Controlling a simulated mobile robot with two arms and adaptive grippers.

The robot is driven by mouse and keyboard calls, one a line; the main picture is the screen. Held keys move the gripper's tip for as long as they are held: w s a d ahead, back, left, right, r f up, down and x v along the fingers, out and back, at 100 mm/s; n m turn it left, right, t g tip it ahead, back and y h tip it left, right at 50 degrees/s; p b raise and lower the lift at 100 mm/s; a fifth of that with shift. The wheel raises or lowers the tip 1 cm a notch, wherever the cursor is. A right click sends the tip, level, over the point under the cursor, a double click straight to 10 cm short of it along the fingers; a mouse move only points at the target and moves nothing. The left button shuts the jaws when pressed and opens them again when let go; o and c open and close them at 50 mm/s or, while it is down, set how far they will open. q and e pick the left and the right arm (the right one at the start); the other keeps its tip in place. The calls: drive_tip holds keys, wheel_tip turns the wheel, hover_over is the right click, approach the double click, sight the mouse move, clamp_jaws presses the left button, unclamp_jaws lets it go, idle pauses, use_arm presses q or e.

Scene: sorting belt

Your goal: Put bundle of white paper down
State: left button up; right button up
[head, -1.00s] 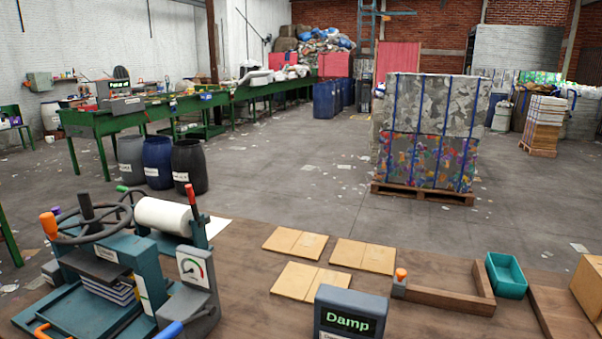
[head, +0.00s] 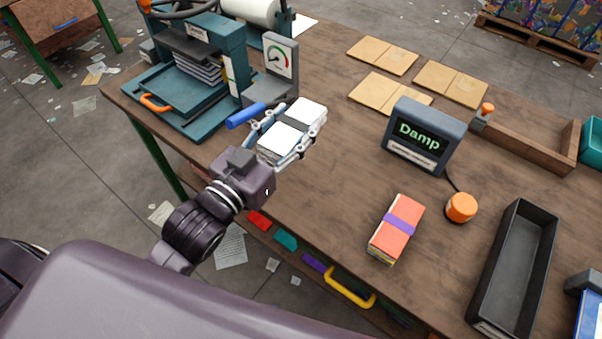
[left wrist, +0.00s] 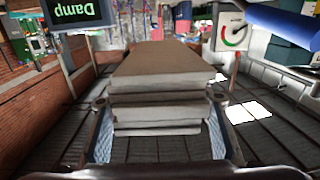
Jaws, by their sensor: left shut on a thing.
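The bundle of white paper (head: 287,134) is a small pale stack with a dark band around its middle. My left gripper (head: 296,124) is shut on it, one finger along each long side. In the head view it is over the workbench, right of the press and close to the blue handle; whether it touches the bench I cannot tell. In the left wrist view the bundle (left wrist: 160,82) looks grey and layered between the fingers (left wrist: 160,122). My right gripper is not in view.
A press with a gauge (head: 280,62) stands behind left. The "Damp" display (head: 420,137) and an orange knob (head: 461,207) are to the right. A banded red-orange bundle (head: 397,230) and a black tray (head: 516,268) lie nearer. The bench middle is clear.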

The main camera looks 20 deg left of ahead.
sight(301, 111)
use_arm(q)
drive_tip(key=shift+m+g+h, duration=0.3)
drive_tip(key=shift+m+h, duration=0.2)
drive_tip(key=shift+h, duration=0.2)
drive_tip(key=shift+w+d+r, duration=0.2)
drive_tip(key=shift+w+r, duration=1.3)
drive_tip(key=shift+w, duration=0.3)
wheel_tip(301, 111, down, 16)
drive_tip(key=shift+b, duration=0.85)
wheel_tip(301, 111, down, 2)
drive_tip(key=shift+f, duration=0.25)
drive_tip(key=shift+f+p, duration=0.3)
drive_tip(key=shift+f, duration=0.2)
drive_tip(key=shift+f, duration=0.2)
drive_tip(key=o, duration=1.4)
